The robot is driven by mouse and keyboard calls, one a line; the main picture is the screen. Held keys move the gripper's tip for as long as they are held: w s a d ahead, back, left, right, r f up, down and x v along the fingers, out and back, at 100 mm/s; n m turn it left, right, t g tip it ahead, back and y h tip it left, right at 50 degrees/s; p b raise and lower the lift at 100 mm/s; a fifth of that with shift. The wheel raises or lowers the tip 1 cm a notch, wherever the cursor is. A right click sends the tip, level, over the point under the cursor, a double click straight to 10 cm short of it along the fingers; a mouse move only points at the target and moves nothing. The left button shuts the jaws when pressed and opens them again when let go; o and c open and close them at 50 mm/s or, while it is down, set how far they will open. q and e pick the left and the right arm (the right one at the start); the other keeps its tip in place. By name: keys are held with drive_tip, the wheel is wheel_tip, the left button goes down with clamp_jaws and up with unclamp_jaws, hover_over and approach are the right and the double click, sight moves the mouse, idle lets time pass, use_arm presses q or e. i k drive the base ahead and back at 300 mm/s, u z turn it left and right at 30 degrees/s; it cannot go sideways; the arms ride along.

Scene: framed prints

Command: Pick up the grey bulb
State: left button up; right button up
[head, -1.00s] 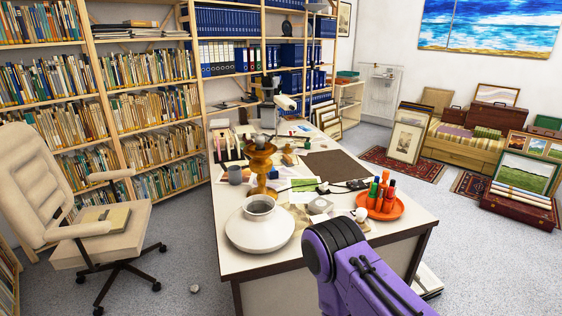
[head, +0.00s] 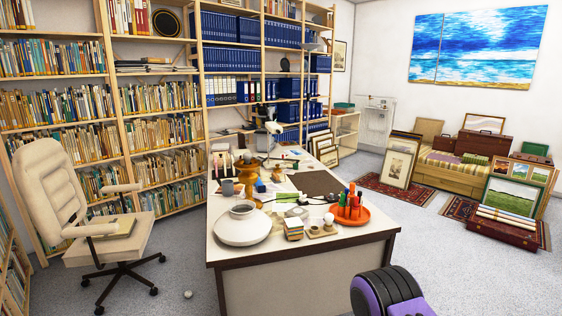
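A small greyish round thing (head: 188,294) lies on the carpet left of the desk, near the bottom of the head view. It looks like the grey bulb, but it is too small to be sure. A white bulb-shaped thing (head: 329,217) stands on the desk, beside the orange tray. Neither gripper is in view. Only a purple and black part of my arm shows at the bottom, right of the middle, well apart from the greyish thing.
The desk (head: 290,256) holds a wide white vase (head: 243,225), a brass vessel (head: 249,178), a grey mug (head: 227,187) and an orange tray (head: 352,217) of markers. An office chair (head: 100,247) stands left. Carpet between chair and desk is mostly clear.

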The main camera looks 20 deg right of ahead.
sight(247, 157)
drive_tip(key=z, duration=0.7)
drive_tip(key=i, duration=0.65)
